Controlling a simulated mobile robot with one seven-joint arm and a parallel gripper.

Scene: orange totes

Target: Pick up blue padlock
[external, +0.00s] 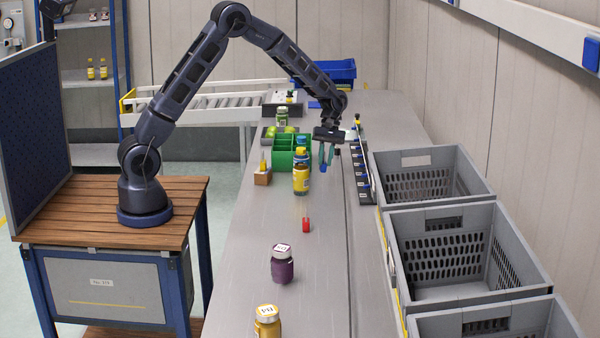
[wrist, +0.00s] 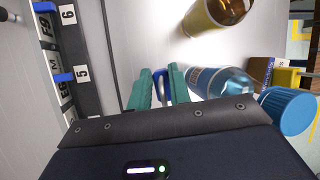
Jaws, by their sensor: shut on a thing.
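My gripper (external: 326,154) is over the far half of the grey bench, pointing down, with its green fingers closed on a small blue padlock (external: 323,168). In the wrist view the fingers (wrist: 159,86) stand on either side of the padlock (wrist: 166,88), and a blue part of it shows in the gap. Much of the padlock is hidden by the fingers. I cannot tell whether it touches the bench.
An amber bottle (external: 301,181) and a blue-capped clear bottle (wrist: 220,80) stand close to the fingers. A numbered rack (external: 362,176) is beside them. A red object (external: 306,225) and purple jar (external: 282,266) are nearer. Grey crates (external: 465,247) line the right.

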